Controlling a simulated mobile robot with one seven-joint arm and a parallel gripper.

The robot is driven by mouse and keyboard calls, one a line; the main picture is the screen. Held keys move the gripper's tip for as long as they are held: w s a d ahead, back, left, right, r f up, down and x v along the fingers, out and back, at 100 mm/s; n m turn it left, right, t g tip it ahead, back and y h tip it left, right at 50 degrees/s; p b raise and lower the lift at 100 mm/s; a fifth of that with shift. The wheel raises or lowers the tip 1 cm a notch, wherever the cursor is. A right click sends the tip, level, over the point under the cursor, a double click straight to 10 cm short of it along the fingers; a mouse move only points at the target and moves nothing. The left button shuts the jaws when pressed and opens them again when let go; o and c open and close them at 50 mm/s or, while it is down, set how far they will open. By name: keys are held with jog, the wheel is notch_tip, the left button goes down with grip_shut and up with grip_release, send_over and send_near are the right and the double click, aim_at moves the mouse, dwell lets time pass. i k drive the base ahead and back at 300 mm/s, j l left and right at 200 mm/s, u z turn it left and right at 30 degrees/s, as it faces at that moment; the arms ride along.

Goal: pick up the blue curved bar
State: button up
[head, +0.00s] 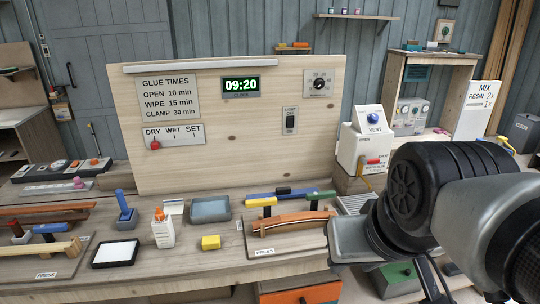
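A long blue bar (257,196) lies on the bench at the back of the right-hand press, with a small black piece on its middle. I cannot tell at this size whether it is curved. A brown curved strip (290,222) lies in front of it on the press board (262,245). Yellow and green clamp handles stand between or beside them and hide part of the blue bar. My arm fills the right foreground, right of the press. My gripper's fingers are not visible, so its state does not show.
A yellow block (211,242), a glue bottle (163,230), a grey tray (210,209) and a white pad (115,253) stand left of the press. A wooden panel (230,150) rises behind. A white vent box (362,148) stands at the back right.

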aim_at(282, 192)
jog(key=i+l+u, duration=0.1)
jog(key=i, duration=0.35)
jog(key=i+l+u, duration=0.1)
jog(key=i, duration=0.3)
jog(key=i+l+z, duration=0.1)
jog(key=i, duration=0.2)
jog(key=l+u, duration=0.2)
jog(key=i+j, duration=0.05)
jog(key=j, duration=0.05)
